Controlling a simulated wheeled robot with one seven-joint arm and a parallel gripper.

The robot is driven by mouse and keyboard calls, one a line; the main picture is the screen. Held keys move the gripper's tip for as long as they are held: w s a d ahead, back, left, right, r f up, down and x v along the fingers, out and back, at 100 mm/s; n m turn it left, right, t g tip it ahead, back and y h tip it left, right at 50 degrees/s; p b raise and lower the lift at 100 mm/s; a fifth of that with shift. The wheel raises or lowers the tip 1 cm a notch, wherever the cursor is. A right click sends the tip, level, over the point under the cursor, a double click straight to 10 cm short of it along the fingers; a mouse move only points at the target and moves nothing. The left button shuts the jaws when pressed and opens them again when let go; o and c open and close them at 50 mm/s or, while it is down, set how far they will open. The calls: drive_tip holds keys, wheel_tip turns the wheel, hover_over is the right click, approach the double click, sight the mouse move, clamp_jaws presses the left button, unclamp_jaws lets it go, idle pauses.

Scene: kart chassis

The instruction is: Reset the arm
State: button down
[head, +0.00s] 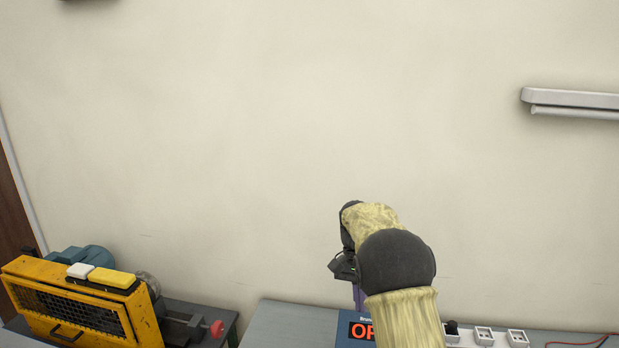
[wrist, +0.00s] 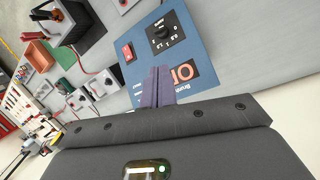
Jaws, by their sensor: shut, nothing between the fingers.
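My arm rises from the bottom of the head view, with yellowish links and a dark joint. My gripper (head: 358,296) hangs in front of the wall, above the blue panel (head: 352,330); the arm partly hides it there. In the wrist view my gripper (wrist: 157,72) shows two purple fingers pressed together with nothing between them. The fingers overlap the blue panel (wrist: 190,45) in that view, and whether they touch it cannot be told.
A yellow caged machine (head: 75,300) stands at the lower left beside a vise with a red knob (head: 217,328). White switch boxes (head: 483,336) sit on the grey bench (head: 285,325) at right. A lamp (head: 570,103) is on the wall. The space above the bench is clear.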

drive_tip(key=s+d+f+n+t, duration=0.1)
drive_tip(key=s+n+t, duration=0.2)
drive_tip(key=s, duration=0.9)
drive_tip(key=s+d+f+n+t, duration=0.1)
drive_tip(key=s+n+t, duration=0.1)
drive_tip(key=s, duration=1)
drive_tip(key=shift+d+f+n+t+y, duration=0.3)
drive_tip(key=shift+n+t+y, duration=0.1)
drive_tip(key=shift+n, duration=0.2)
drive_tip(key=shift+w, duration=0.1)
